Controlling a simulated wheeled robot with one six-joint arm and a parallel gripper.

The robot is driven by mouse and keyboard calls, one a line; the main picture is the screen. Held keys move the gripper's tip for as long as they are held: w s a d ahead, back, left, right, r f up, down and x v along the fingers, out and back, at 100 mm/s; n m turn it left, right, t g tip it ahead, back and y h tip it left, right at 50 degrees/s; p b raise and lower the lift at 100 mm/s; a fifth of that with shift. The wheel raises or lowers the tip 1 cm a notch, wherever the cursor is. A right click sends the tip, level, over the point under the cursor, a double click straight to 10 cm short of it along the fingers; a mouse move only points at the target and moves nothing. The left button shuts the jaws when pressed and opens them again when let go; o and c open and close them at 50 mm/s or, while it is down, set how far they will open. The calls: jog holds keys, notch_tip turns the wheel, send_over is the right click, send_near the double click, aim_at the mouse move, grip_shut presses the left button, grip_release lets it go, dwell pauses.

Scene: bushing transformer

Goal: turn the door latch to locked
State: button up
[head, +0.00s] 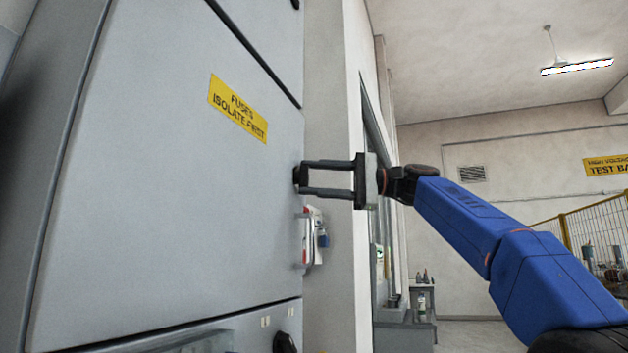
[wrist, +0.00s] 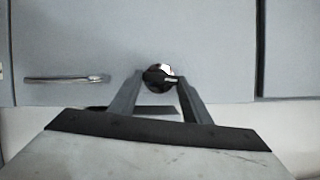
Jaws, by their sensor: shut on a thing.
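The door latch (wrist: 160,77) is a round dark knob with a light mark on a grey cabinet door, in the middle of the wrist view. My gripper (wrist: 158,82) has its two fingers on either side of the knob and is shut on it. In the head view my gripper (head: 301,177) reaches from the right to the door's right edge. The grey door (head: 170,210) looks flush with the cabinet front and carries a yellow fuse label (head: 238,108).
A horizontal bar handle (wrist: 66,79) sits left of the knob in the wrist view. A small bench with bottles (head: 410,310) and a yellow fence (head: 595,225) stand farther back.

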jog(key=shift+n+h, duration=0.3)
jog(key=shift+n, duration=0.3)
jog(key=o, duration=1.1)
jog(key=shift+d+r, duration=0.1)
jog(key=d, duration=1.7)
jog(key=shift+w+d, duration=0.1)
jog(key=shift+w, duration=0.3)
